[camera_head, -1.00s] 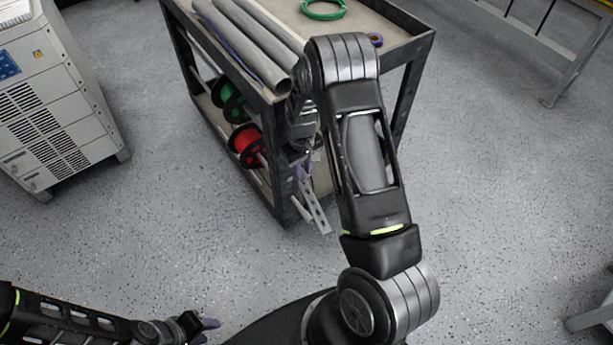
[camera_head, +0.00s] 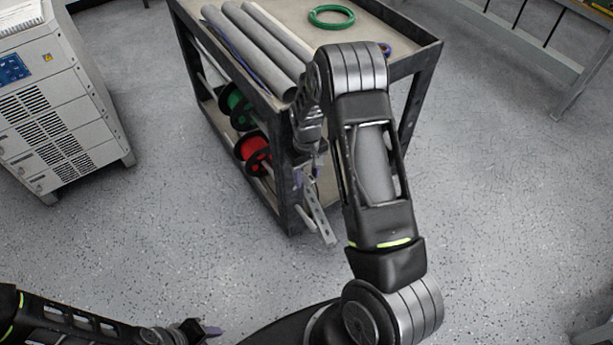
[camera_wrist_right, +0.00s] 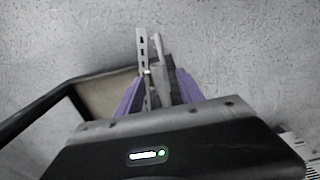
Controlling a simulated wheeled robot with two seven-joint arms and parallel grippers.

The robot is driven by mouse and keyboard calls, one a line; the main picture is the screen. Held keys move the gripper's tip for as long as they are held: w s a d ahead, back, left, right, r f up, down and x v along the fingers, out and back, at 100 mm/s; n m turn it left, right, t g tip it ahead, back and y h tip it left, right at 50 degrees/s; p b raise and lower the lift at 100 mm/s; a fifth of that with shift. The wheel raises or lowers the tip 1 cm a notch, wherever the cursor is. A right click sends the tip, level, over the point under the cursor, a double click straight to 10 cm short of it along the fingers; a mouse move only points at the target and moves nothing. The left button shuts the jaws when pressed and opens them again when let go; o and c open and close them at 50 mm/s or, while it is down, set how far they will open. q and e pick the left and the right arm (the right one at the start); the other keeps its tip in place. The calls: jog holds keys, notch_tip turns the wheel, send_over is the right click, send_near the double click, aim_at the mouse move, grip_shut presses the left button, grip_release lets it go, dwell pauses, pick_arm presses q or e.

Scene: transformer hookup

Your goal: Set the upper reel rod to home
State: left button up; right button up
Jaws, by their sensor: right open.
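The grey cart (camera_head: 292,188) carries a green reel (camera_head: 238,108) and a red reel (camera_head: 254,152) on its left side; the rod through them is mostly hidden. My right gripper (camera_head: 306,178) is at the cart's near corner post, partly hidden by my arm. In the right wrist view, its purple fingers (camera_wrist_right: 158,88) are open, with a grey rod (camera_wrist_right: 161,50) and a slotted metal strip (camera_wrist_right: 142,55) showing between and beyond them. I cannot tell whether they touch the rod. The strip (camera_head: 320,215) slants down beside the post. My left gripper (camera_head: 206,331) is low at the left, away from the cart.
Grey tubes (camera_head: 252,48) lie along the cart's top beside a green cable coil (camera_head: 331,16). A white cabinet (camera_head: 60,105) stands at the left. A bench (camera_head: 540,55) is at the upper right. The floor between the cabinet and cart is clear.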

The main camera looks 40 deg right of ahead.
notch_tip(320, 180, up, 7)
jog(key=shift+f, duration=0.1)
dwell(0.3)
